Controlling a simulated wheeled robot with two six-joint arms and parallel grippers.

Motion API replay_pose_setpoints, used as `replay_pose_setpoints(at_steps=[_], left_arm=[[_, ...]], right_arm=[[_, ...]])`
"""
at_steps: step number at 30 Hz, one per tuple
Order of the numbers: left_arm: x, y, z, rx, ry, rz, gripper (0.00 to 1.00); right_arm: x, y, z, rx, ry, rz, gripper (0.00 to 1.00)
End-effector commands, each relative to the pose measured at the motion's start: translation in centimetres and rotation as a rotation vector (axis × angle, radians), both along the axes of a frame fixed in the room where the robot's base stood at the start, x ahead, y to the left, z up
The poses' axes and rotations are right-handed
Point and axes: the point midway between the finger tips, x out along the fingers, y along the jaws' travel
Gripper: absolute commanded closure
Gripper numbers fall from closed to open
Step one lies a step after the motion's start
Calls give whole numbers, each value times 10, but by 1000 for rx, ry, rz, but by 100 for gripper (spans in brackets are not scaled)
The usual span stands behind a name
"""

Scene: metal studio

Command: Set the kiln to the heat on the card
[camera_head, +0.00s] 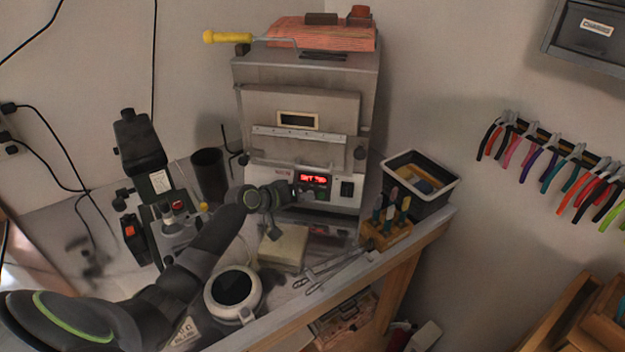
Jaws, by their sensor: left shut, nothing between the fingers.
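The kiln (300,110) is a grey box standing at the back of the workbench. Its front has a small window and a lower control panel with a lit red display (313,179). The display seems to start with "SET", but its digits are too small to read surely. Small green-lit buttons show under the display, partly behind my gripper. My left gripper (294,193) is shut and empty, at the panel just below and left of the display; I cannot tell whether it touches a button. I cannot make out a heat card for certain. My right gripper is out of view.
A black bin (416,172) stands right of the kiln. A wooden tool block (387,236), a pale block (284,246) and a round white-rimmed pot (233,289) sit along the bench front. A black microscope-like device (145,160) and dark cup (209,176) stand left.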

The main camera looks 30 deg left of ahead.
Motion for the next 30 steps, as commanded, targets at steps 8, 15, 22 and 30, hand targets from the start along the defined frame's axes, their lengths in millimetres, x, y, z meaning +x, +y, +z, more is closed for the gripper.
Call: replay_pose_setpoints(at_steps=[8,15,22,30], left_arm=[[6,2,-2,1,-1,0,100],[6,2,-3,1,0,0,100],[8,2,-4,1,0,0,100],[7,2,-2,0,0,0,100]], right_arm=[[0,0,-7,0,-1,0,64],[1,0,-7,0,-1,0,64],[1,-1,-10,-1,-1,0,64],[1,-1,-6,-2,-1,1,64]])
